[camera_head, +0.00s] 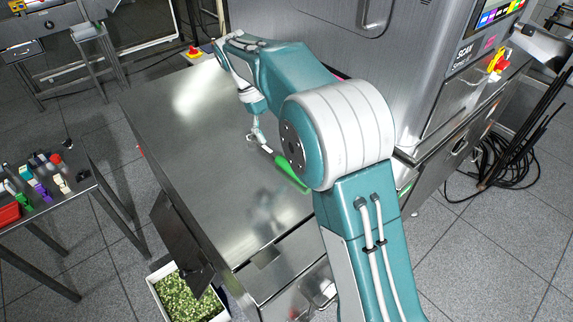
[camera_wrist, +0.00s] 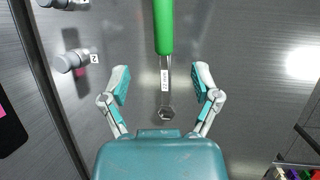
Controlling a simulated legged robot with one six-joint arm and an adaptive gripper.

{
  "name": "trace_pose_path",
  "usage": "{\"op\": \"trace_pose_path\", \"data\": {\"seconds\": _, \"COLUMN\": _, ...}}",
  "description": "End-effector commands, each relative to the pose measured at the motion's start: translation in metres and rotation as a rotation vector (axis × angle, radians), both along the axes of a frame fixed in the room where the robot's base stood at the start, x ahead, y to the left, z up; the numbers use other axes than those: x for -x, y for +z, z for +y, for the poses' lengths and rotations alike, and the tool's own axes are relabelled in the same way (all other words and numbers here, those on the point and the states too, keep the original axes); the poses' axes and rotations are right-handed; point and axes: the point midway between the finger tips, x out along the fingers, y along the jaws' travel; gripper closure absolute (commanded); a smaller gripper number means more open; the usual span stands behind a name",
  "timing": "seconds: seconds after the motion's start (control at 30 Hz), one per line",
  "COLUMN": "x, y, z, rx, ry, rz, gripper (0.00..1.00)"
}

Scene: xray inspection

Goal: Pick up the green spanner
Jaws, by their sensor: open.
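The green spanner (camera_head: 290,174) lies on the metal table, partly hidden by my arm in the head view. In the wrist view the spanner (camera_wrist: 164,30) has a green handle running off the top edge and a bare metal shank with a label, ending in a ring-like head at the bottom. My gripper (camera_wrist: 162,76) is open, with one finger on each side of the shank and visible gaps to both. In the head view my gripper (camera_head: 257,138) is small, over the metal end of the spanner. Its height above the table is hard to tell.
The metal table (camera_head: 190,130) is mostly bare. Two grey cylindrical knobs (camera_wrist: 72,60) show left in the wrist view. A grey inspection machine (camera_head: 300,35) stands behind the table. A side table (camera_head: 65,215) with coloured tools is at left, and a box of green pieces (camera_head: 185,300) is at front.

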Motion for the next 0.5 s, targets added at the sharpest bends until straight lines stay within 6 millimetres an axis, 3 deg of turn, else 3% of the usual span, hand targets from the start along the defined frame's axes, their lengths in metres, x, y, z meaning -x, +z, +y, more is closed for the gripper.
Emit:
{"op": "trace_pose_path", "data": {"seconds": 0.2, "x": 0.008, "y": -0.033, "z": -0.011, "rx": 0.002, "ry": -0.001, "rz": 0.004, "gripper": 0.2}}
{"op": "trace_pose_path", "data": {"seconds": 0.5, "x": 0.014, "y": -0.061, "z": -0.021, "rx": 0.0, "ry": -0.001, "rz": 0.002, "gripper": 0.2}}
